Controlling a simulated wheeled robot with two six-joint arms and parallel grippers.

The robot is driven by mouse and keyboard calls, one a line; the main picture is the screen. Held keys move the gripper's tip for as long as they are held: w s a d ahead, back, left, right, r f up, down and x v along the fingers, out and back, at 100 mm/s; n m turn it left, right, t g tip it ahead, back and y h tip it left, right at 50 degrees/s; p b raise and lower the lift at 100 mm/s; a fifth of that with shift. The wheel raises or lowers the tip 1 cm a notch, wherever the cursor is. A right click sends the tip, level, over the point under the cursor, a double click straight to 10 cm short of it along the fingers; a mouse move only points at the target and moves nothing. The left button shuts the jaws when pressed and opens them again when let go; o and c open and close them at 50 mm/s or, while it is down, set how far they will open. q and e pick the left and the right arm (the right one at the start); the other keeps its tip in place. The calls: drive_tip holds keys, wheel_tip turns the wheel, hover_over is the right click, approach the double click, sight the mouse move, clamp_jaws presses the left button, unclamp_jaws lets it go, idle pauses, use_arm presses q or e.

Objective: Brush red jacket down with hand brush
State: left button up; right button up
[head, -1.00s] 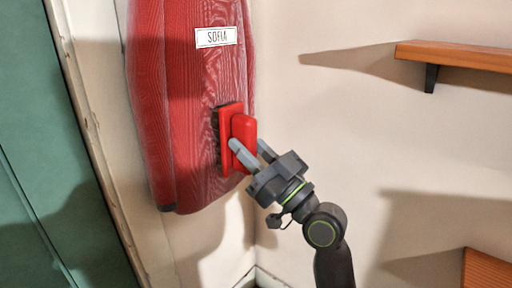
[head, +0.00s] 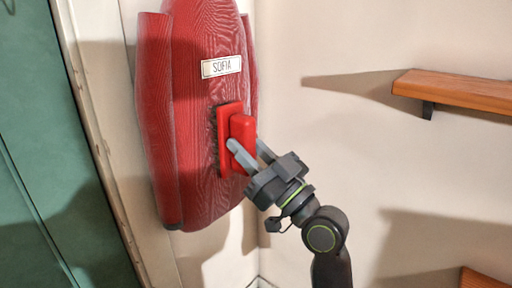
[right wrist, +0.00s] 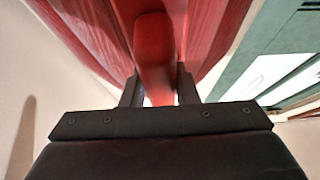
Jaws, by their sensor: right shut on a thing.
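The red jacket (head: 200,165) hangs by the wall at the upper left of the head view, with a white label reading SOFIA (head: 221,66) on it. The red hand brush (head: 243,132) is against the jacket's front, below the label, its dark bristle edge facing the cloth. My right gripper (head: 247,153) is shut on the brush's red handle. In the right wrist view the handle (right wrist: 154,48) stands between the two fingers, with the jacket (right wrist: 95,25) behind it. Whether the bristles press on the cloth is hard to tell. My left gripper is not in view.
A wooden shelf (head: 455,89) on a dark bracket is on the wall at the right. Another wooden piece (head: 482,280) shows at the lower right corner. A green door (head: 60,150) with a pale frame stands at the left. The wall between jacket and shelf is bare.

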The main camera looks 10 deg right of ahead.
drive_tip(key=shift+f+b, duration=3.8)
drive_tip(key=shift+f, duration=0.25)
drive_tip(key=shift+r+p, duration=3.6)
drive_tip(key=shift+r, duration=0.6)
wheel_tip(320, 180, down, 8)
drive_tip(key=b, duration=0.8)
drive_tip(key=shift+f, duration=0.1)
drive_tip(key=shift+s+d+p, duration=0.5)
drive_tip(key=shift+s+d, duration=0.4)
drive_tip(key=shift+s, duration=0.3)
drive_tip(key=shift+s+d+p, duration=0.45)
drive_tip(key=shift+s+d, duration=0.45)
drive_tip(key=shift+s, duration=0.25)
drive_tip(key=shift+s+d+p, duration=0.5)
drive_tip(key=shift+s+d, duration=0.45)
drive_tip(key=shift+s, duration=0.25)
